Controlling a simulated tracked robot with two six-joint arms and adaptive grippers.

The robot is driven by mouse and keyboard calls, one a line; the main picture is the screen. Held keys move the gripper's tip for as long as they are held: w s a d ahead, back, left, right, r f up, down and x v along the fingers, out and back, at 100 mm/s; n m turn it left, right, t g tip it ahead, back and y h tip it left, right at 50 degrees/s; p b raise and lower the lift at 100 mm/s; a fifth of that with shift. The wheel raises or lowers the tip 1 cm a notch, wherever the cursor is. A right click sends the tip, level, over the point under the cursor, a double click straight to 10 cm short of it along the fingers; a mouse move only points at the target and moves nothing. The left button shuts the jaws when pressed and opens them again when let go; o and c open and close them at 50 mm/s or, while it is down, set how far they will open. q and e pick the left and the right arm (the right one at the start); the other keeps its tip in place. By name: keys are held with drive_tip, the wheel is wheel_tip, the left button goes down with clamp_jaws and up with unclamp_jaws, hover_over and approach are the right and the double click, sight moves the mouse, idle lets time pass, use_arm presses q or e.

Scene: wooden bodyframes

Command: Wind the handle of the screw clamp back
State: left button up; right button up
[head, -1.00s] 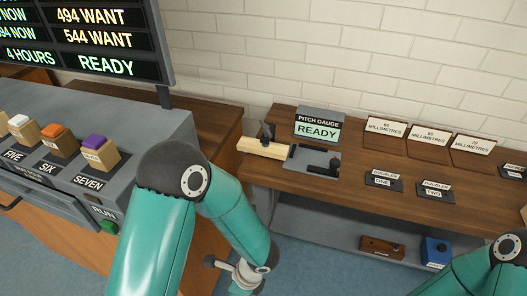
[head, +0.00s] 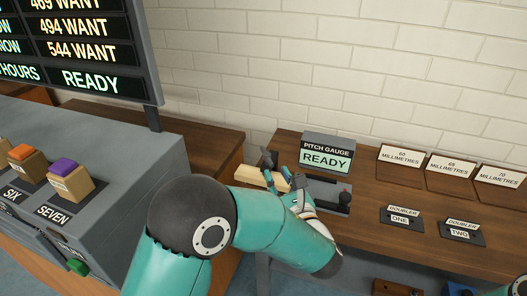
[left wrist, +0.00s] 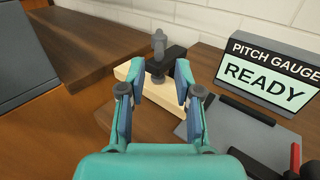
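The screw clamp (left wrist: 160,66) stands at the far part of a pale wooden bar (left wrist: 145,84) in the left wrist view. It has a dark body and a grey upright screw end. In the head view the clamp (head: 270,159) shows small beside the pale bar (head: 250,174). My left gripper (left wrist: 158,76) is open and empty, its fingertips on either side of the clamp in the picture; whether they touch it I cannot tell. In the head view the left gripper (head: 292,179) is just right of the clamp. My right gripper is out of view.
The pitch gauge sign (head: 327,153) reads READY, behind a grey plate (left wrist: 240,135) with a black, red-marked knob (head: 345,197). Millimetre-marked places (head: 400,160) and doubler labels (head: 403,217) lie to the right. A grey console (head: 120,160) with coloured blocks stands left.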

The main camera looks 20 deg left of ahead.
sight(264, 152)
use_arm(q)
drive_tip(key=p+x, duration=0.1)
drive_tip(key=x, duration=0.9)
drive_tip(key=shift+w+a, duration=0.25)
clamp_jaws()
